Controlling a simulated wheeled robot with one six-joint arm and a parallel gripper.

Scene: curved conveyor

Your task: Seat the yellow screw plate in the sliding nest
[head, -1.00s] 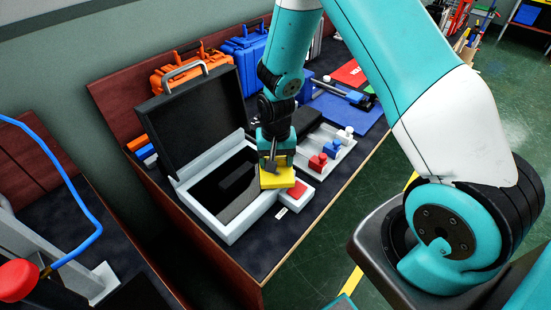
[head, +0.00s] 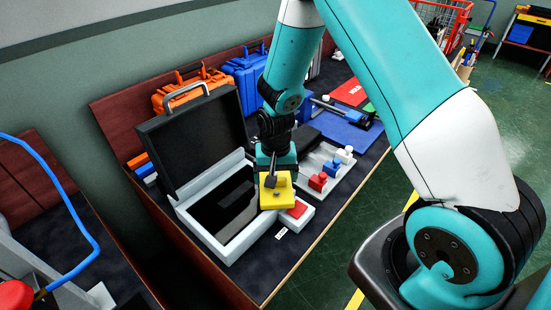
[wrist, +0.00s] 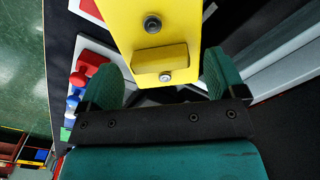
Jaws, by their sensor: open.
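The yellow screw plate (head: 274,199) shows at the right front corner of the grey open case, beside a red square (head: 298,208) on a light-grey base. In the wrist view the plate (wrist: 150,50) has a raised yellow block and two screw heads. My gripper (head: 272,175) is over its far end; in the wrist view my gripper (wrist: 160,82) is open, one green finger on each side of the block, with gaps between. What lies under the plate is hidden, so I cannot tell the sliding nest apart or whether the plate is seated.
The case's black lid (head: 192,137) stands open to the left of my arm. A light tray (head: 340,172) with red, blue and white pieces lies close on the right. Orange (head: 190,88) and blue (head: 243,75) cases stand behind. The table's front edge is near.

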